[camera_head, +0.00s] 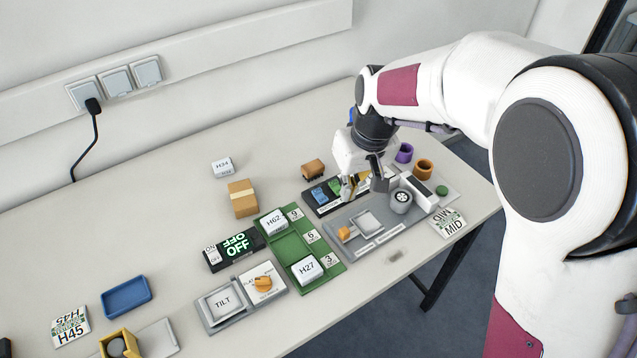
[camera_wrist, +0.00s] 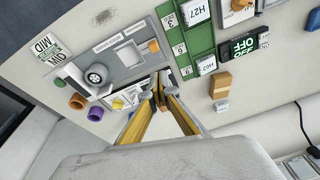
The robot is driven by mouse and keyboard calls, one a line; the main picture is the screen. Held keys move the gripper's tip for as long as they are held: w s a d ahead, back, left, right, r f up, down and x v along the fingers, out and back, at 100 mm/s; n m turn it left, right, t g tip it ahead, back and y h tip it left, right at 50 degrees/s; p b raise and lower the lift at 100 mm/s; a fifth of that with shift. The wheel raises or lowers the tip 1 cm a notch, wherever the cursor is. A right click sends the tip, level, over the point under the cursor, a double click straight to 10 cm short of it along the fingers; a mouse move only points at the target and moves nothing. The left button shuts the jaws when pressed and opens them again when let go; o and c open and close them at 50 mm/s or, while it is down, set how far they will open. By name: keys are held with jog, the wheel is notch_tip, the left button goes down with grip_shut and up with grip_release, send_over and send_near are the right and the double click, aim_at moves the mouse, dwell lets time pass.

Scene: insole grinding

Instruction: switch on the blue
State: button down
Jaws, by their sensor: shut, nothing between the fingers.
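A black switch panel (camera_head: 322,209) lies behind the grey station plate in the head view. It carries blue switches (camera_head: 319,195) at its left part, with green and yellow ones partly hidden by my gripper. My gripper (camera_head: 363,189) is over the right part of this panel, to the right of the blue switches, pointing down. In the wrist view, my gripper (camera_wrist: 159,90) has its fingertips together and holds nothing. I cannot tell whether the fingertips touch the panel.
The grey plate (camera_head: 378,238) bears a square holder and a round wheel (camera_head: 400,199). A green tray (camera_head: 290,250) with white blocks, a black OFF box (camera_head: 217,262) and a cardboard box (camera_head: 243,198) lie left. Purple (camera_head: 404,153) and orange (camera_head: 423,168) cups stand right.

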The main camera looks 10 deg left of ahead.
aim_at(316, 189)
jog(key=w+a+r+n+t+y, duration=0.1)
jog(key=w+a+n, duration=0.1)
jog(key=w+a, duration=0.3)
jog(key=w, duration=0.2)
jog(key=shift+w+a, duration=0.35)
jog(key=shift+r, duration=0.1)
jog(key=shift+x, duration=7)
jog(key=shift+d, duration=0.2)
